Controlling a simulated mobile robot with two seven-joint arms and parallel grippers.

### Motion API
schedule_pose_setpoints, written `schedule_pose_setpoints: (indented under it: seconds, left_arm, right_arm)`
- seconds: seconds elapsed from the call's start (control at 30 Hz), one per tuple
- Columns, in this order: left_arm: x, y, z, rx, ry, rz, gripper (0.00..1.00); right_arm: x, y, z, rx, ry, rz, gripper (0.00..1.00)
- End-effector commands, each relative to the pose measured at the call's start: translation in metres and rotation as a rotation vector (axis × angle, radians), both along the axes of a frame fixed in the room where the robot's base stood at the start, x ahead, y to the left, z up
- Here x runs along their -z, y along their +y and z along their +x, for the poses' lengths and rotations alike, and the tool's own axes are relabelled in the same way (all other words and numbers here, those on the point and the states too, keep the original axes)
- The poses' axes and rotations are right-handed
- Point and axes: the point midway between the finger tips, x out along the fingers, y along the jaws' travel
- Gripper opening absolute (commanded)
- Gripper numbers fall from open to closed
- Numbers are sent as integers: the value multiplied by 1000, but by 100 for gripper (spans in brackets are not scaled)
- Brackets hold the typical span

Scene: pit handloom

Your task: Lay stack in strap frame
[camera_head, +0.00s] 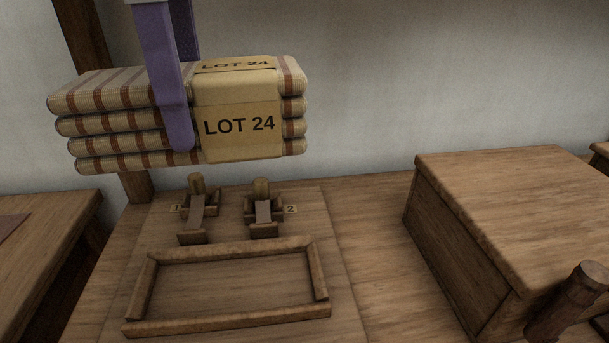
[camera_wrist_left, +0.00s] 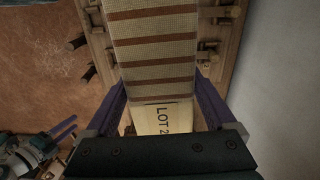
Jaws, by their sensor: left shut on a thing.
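A stack of folded striped cloths (camera_head: 115,120) hangs in the air in the head view, wrapped by a paper band (camera_head: 238,128) reading "LOT 24". My left gripper (camera_head: 178,135) has its purple fingers shut on the stack, left of the band. The wrist view shows the striped stack (camera_wrist_left: 152,50) between the two fingers. The strap frame (camera_head: 225,325), a wooden rectangle with raised sides, lies empty on the table below the stack. Two strap holders, numbered 1 (camera_head: 198,208) and 2 (camera_head: 264,212), stand behind it.
A wooden box (camera_head: 510,200) stands to the right on the table, with a dark wooden post (camera_head: 572,295) in front of it. Bare table (camera_head: 375,240) lies between the frame and the box. Another wooden table (camera_head: 45,240) is at the left. A wall (camera_head: 400,80) is behind.

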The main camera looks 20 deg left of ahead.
Motion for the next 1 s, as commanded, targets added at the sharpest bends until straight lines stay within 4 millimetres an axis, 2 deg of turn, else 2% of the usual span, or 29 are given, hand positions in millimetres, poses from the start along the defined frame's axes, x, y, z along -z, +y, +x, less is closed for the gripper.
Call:
schedule_pose_setpoints:
  seconds: [0.03, 0.17, 0.23, 0.5, 0.6, 0.87, 1.0]
  left_arm:
    - [10, 1, 0, 12, -1, 1, 25]
    - [24, 2, 0, 30, 3, 1, 25]
    - [39, 2, 0, 33, 5, 2, 25]
    - [117, 2, -1, 32, 5, 3, 25]
    - [138, 2, -1, 31, 4, 2, 25]
    - [165, 2, 0, 32, 2, 1, 25]
    - [193, 2, -1, 31, 4, 3, 25]
  right_arm:
    - [10, 0, 0, 0, -1, 0, 50]
    - [16, 0, 0, 0, -1, 0, 50]
    - [20, 0, 0, 0, -1, 0, 50]
    - [41, 0, 0, 1, -2, 1, 50]
    - [46, 0, 0, 1, -2, 1, 50]
    - [52, 0, 0, 1, -2, 1, 50]
    - [62, 0, 0, 2, -2, 1, 50]
